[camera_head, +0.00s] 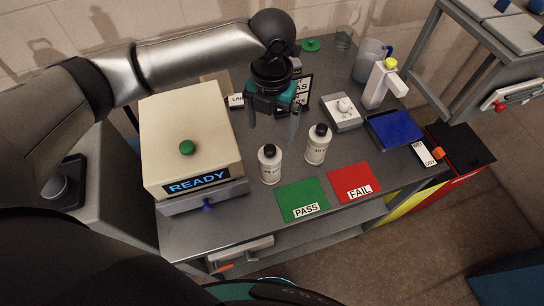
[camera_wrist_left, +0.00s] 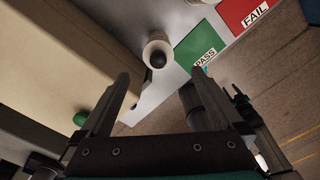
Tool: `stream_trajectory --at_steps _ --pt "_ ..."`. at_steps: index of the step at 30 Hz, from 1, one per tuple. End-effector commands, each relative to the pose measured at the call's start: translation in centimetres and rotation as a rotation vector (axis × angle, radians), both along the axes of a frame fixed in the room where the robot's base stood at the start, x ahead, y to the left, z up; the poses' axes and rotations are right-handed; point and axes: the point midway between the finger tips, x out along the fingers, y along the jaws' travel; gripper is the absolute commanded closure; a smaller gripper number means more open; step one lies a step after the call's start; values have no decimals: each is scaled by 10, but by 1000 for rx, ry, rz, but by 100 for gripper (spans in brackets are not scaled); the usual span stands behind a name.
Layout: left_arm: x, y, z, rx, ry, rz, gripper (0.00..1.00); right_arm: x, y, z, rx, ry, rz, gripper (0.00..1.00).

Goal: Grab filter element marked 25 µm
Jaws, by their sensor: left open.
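Two white cylinders with black tops stand upright on the bench. The left white cylinder (camera_head: 270,168) is nearer the READY box, and the right white cylinder (camera_head: 317,148) stands beside it. Both bear small printed labels that I cannot read surely, so I cannot tell which is marked 25 µm. My left gripper (camera_head: 272,125) is open and empty, above the bench and behind the cylinders in the head view. In the left wrist view one white cylinder (camera_wrist_left: 157,42) stands beyond the spread fingers (camera_wrist_left: 156,86), apart from them.
A cream box (camera_head: 190,125) with a READY display and green button stands left. A green PASS mat (camera_head: 295,191) and red FAIL mat (camera_head: 350,177) lie in front. A scale-like device (camera_head: 343,122), white dispenser bottle (camera_head: 383,85) and blue pad (camera_head: 397,130) stand right.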

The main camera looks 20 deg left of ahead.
Motion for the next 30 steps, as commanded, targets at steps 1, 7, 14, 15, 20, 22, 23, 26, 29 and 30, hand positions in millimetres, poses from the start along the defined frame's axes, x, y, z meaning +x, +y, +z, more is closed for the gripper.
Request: stream_trajectory --at_steps 1,7,14,15,20,22,23,26,29,30 --pt "0 1 -3 3 4 -6 0 0 0 0 0 1 0 50" --pt "-2 1 -40 3 8 -6 0 -2 0 2 0 2 0 50" --pt "-1 1 -84 3 4 -4 0 -3 0 2 -1 4 0 50" --pt "-1 1 -89 1 3 -5 0 -3 0 2 -1 4 -1 50" --pt "-1 1 -99 1 1 -6 0 -3 0 2 -1 5 -1 50" --pt "-2 1 -104 1 2 -5 0 -3 0 4 -1 5 -1 50" --pt "-3 2 -107 3 4 -5 0 -3 0 5 -1 5 -1 50" --pt "-7 4 -122 4 5 -4 0 -3 0 8 -1 5 -1 50" --pt "-8 4 -137 1 2 -4 0 -3 0 9 -1 5 -1 50" --pt "-8 4 -141 1 2 -5 0 -3 0 8 -1 5 -1 50"
